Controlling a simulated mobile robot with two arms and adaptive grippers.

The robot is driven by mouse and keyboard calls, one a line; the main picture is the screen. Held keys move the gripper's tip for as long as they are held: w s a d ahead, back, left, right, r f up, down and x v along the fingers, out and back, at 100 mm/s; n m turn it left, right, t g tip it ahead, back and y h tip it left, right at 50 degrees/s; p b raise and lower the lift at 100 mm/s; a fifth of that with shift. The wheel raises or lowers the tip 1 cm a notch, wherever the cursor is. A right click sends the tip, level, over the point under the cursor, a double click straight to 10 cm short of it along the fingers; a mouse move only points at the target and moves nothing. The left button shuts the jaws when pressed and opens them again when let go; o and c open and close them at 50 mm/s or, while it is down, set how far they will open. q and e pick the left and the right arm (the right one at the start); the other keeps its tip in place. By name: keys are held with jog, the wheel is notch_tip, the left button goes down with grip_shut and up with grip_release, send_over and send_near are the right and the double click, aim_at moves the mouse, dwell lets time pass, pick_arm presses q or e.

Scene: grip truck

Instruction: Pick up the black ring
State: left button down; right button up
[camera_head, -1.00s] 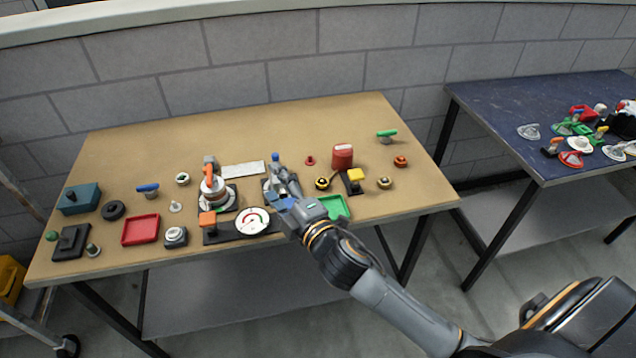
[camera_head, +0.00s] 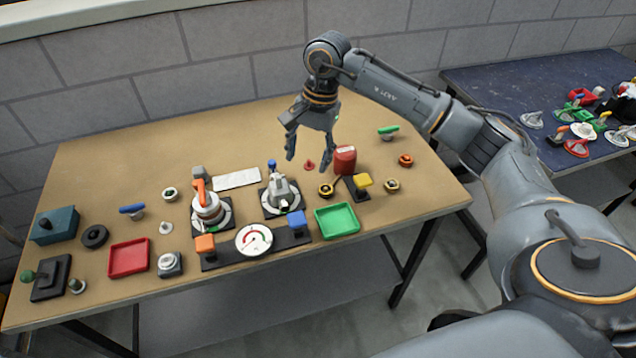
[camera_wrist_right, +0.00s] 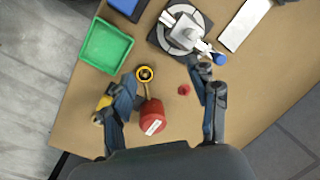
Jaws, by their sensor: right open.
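The black ring (camera_head: 94,237) lies flat at the left end of the brown table, between the teal box and the red tray in the head view. It is not in the right wrist view. My right gripper (camera_head: 309,161) is open and points down above the back right-middle of the table, far to the right of the ring. In the right wrist view the right gripper (camera_wrist_right: 163,82) has its fingers spread, with nothing held between them. My left gripper is not in view.
The teal box (camera_head: 54,225) and red tray (camera_head: 129,258) flank the ring. A blue-handled piece (camera_head: 132,211) stands close by. Below my right gripper are a red canister (camera_head: 345,159) and a small red piece (camera_head: 309,165). The back left of the table is clear.

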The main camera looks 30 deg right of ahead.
jog(key=r+h, duration=0.2)
send_over(326, 187)
jog(key=f, duration=0.4)
jog(key=f+p, duration=0.1)
jog(key=f, duration=0.3)
jog(key=shift+d+f, duration=0.2)
jog(key=shift+f, duration=0.15)
notch_tip(326, 187, down, 4)
jog(key=shift+a+p, duration=0.15)
jog(key=shift+p, duration=0.7)
jog(key=shift+w+f, duration=0.1)
jog(key=shift+f, duration=0.55)
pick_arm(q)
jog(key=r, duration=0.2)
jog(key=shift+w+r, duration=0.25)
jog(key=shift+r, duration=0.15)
pick_arm(e)
jog(key=c, duration=1.3)
